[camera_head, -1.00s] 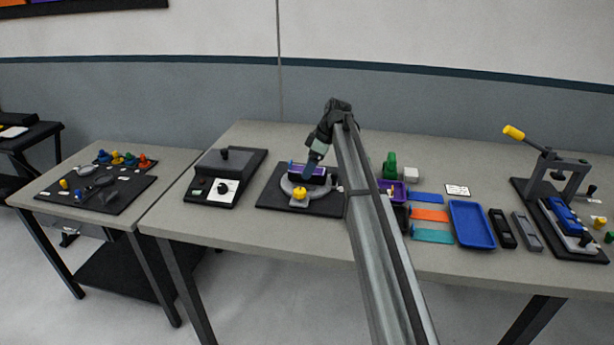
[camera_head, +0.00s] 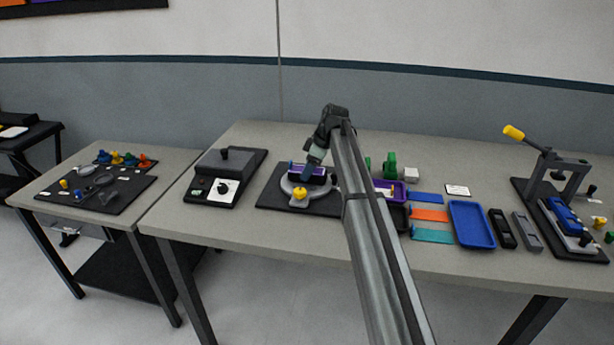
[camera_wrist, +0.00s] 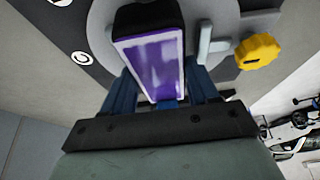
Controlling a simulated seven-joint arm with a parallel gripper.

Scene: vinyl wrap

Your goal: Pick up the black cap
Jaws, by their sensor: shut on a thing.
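A black cap with a purple, pale-rimmed face (camera_head: 311,179) is at the round grey fixture on the black mat in the head view. In the wrist view the purple face (camera_wrist: 152,62) fills the space between my blue fingers, with a black part (camera_wrist: 150,14) at its far end. My gripper (camera_head: 315,160) comes down on it from above. In the wrist view my gripper (camera_wrist: 162,88) is shut on this piece. I cannot tell whether it is lifted clear of the fixture.
The grey fixture (camera_head: 288,187) has a yellow knob (camera_wrist: 257,51) close beside my fingers. A hotplate-like box (camera_head: 226,176) stands left. Right are a purple tray (camera_head: 397,188), coloured strips, a blue tray (camera_head: 471,224) and a press (camera_head: 556,172). The table's front strip is clear.

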